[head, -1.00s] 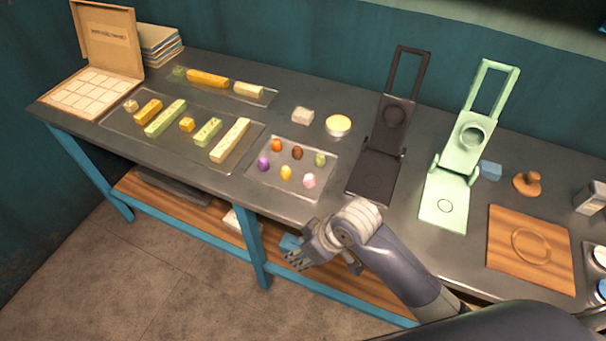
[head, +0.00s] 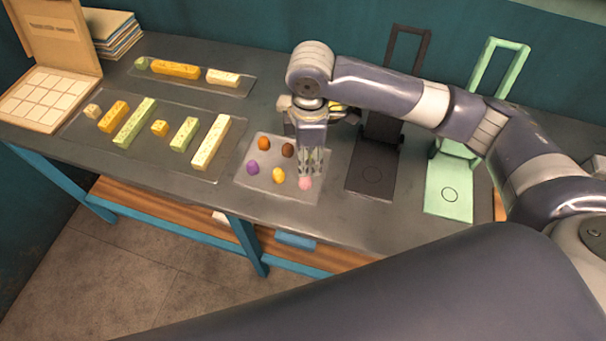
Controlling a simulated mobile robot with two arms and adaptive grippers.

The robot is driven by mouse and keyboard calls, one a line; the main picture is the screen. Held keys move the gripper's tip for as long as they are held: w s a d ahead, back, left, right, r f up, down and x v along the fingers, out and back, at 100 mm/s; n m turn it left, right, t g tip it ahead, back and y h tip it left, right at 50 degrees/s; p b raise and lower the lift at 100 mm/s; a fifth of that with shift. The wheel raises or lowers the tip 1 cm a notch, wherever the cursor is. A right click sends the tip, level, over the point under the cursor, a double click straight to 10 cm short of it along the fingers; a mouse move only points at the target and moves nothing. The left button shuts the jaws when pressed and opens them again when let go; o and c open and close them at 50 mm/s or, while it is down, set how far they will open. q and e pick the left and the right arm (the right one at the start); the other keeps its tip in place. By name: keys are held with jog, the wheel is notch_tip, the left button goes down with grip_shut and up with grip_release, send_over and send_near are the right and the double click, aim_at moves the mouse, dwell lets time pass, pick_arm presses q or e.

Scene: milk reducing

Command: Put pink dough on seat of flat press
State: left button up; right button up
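The pink dough (head: 305,184) is a small ball at the front right corner of a clear tray. Whether the fingers are closed on the ball or still apart is too small to tell. A black press (head: 371,176) stands right of the tray, its flat seat with a ring mark bare. A mint green press (head: 449,191) stands further right, also with a bare ring-marked seat. My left gripper is not in view.
The tray (head: 243,179) also holds orange (head: 264,144), brown (head: 288,150), purple (head: 253,168) and yellow (head: 278,175) dough balls close to the gripper. Trays of coloured bars and an open box (head: 45,97) fill the left. Bare tabletop (head: 335,215) lies in front.

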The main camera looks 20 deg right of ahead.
send_over(305, 183)
jog(key=f, duration=0.4)
jog(key=shift+d+f, duration=0.2)
jog(key=shift+d, duration=0.2)
jog(key=f, duration=0.1)
jog(key=f+p, duration=0.2)
jog(key=f, duration=0.1)
jog(key=shift+a, duration=0.35)
jog(key=shift+f, duration=0.6)
jog(key=c, duration=0.7)
